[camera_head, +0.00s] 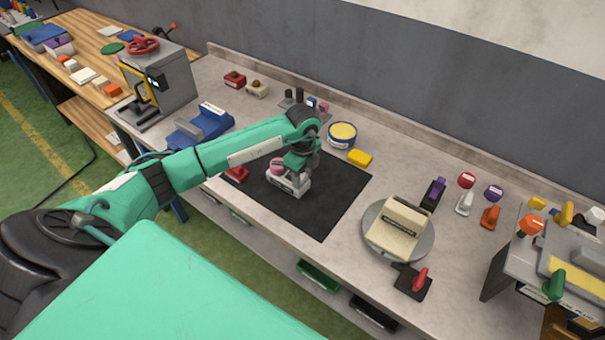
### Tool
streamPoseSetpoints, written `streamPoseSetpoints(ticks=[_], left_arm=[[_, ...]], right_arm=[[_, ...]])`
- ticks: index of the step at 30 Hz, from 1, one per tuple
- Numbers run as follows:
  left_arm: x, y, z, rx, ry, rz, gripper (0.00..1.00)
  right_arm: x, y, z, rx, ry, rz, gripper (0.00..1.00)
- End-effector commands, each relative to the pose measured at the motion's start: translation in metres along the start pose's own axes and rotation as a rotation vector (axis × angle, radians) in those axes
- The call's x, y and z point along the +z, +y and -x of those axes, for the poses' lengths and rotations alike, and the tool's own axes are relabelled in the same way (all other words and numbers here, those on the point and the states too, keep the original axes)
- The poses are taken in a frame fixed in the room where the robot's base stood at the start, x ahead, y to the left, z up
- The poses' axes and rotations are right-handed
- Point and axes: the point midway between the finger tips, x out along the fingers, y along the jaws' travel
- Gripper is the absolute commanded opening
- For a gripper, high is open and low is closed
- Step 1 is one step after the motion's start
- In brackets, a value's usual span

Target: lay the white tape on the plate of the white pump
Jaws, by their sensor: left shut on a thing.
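My left arm reaches in from the left, and its gripper (291,174) is low over the black mat (335,206). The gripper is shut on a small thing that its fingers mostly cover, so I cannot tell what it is. A pale block-like thing (288,186) is at the fingers, close to the mat, with a pink round part (277,166) beside it. I cannot tell whether this is the white pump, and I cannot make out the white tape for certain. A small white item (464,204) stands at the right of the bench. My right gripper is not in view.
A round grey turntable (427,246) bears a cream machine. A yellow-blue tin (342,134) and yellow block (360,158) lie behind the mat. A blue device (201,129) stands left. Red (467,180) and purple (494,193) round items lie right. The mat's right part is clear.

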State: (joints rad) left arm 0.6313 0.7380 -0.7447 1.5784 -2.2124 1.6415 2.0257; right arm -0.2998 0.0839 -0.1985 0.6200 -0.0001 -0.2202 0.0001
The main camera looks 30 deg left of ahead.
Motion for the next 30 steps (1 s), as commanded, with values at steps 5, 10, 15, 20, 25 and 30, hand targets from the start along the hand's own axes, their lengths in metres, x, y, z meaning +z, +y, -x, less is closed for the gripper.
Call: streamPoseSetpoints(ticks=[5, 10, 15, 20, 25, 30], left_arm=[[-0.0001, 0.0000, 0.0001, 0.000, 0.000, 0.000, 0.21], [0.0000, -0.0001, 0.0006, 0.000, 0.000, 0.000, 0.21], [-0.0001, 0.0000, 0.0003, 0.000, 0.000, 0.000, 0.21], [-0.0001, 0.0000, -0.0016, 0.000, 0.000, 0.000, 0.21], [0.0000, 0.0000, -0.0043, 0.000, 0.000, 0.000, 0.21], [0.0000, 0.0000, -0.0059, 0.000, 0.000, 0.000, 0.46]], right_arm=[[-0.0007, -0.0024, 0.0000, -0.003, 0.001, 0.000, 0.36], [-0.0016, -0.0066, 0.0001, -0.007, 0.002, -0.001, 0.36], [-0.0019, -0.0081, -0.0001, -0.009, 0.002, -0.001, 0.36], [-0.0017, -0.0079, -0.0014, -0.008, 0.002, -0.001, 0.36], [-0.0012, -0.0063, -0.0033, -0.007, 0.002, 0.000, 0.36], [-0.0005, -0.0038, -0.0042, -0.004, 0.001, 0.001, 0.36]])
